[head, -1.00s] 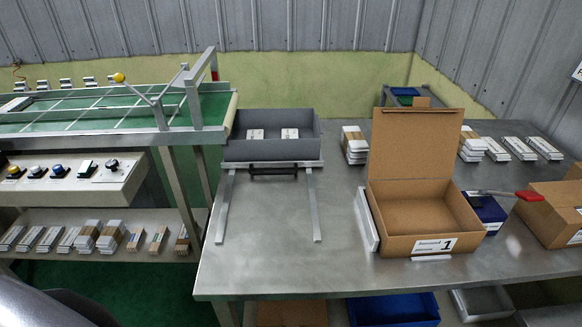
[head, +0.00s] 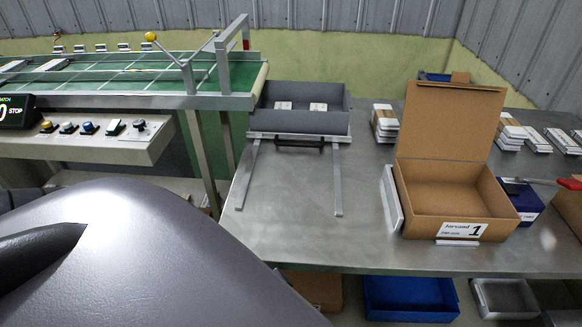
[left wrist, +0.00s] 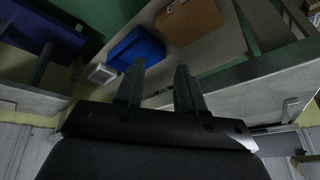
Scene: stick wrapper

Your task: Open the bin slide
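The bin slide is a grey bin (head: 300,122) at the back left of the metal table, with a dark handle (head: 300,143) on its front. Two metal rails (head: 250,175) run from it toward the table's front. Two small white packs (head: 318,107) lie inside the bin. In the left wrist view my left gripper (left wrist: 160,78) has two dark fingers spread apart with nothing between them. It is away from the bin and is not in the head view. My right gripper is not seen in either view.
An open cardboard box (head: 455,190) labelled 1 stands on the table's right. A green conveyor (head: 130,85) and a control panel (head: 85,140) are at the left. The table (head: 290,215) is clear between the rails.

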